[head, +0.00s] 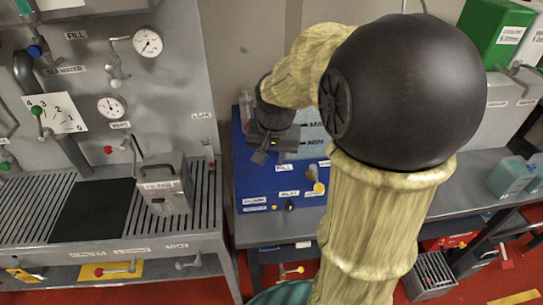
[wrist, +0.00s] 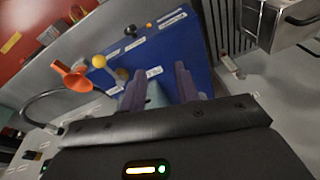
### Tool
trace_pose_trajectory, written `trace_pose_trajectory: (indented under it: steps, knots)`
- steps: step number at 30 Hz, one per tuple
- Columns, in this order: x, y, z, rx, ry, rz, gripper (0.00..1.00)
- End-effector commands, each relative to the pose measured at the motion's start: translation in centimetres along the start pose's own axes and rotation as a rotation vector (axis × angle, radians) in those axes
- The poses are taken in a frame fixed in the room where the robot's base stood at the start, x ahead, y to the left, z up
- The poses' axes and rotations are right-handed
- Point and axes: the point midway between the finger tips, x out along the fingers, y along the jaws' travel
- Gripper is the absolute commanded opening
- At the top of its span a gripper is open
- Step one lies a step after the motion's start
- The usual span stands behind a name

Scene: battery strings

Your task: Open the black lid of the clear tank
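The clear tank (head: 312,128), pale blue with MAX and MIN marks, stands at the back of the blue unit, partly hidden behind my arm. Its black lid cannot be made out in either view. My gripper (head: 262,153) is in front of the blue unit's upper part, left of the tank's visible face. In the wrist view my gripper (wrist: 160,88) has its two fingers apart with a gap between them. A small pale teal patch (wrist: 155,97) shows in that gap, maybe part of the tank. Nothing appears to be held.
The blue unit (head: 245,178) carries a yellow knob (head: 319,188) and small labelled controls. An orange funnel-shaped piece (wrist: 75,79) shows in the wrist view. A grey metal box (head: 166,184) stands on the slatted bench at left. Teal containers (head: 511,179) stand at right.

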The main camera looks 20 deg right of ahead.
Motion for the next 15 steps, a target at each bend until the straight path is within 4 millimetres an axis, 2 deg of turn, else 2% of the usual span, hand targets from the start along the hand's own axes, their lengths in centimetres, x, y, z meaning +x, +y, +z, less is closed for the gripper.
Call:
trace_pose_trajectory:
  steps: [2, 7, 11, 15]
  knots:
    - [0.0, 0.0, 0.0, 0.002, 0.000, 0.000, 0.32]
    - [0.5, -0.1, 0.8, -0.031, -0.001, -0.001, 0.00]
    - [2.1, -0.3, 3.5, -0.148, -0.003, -0.007, 0.00]
    - [4.2, -0.1, 7.8, -0.326, -0.002, -0.017, 0.00]
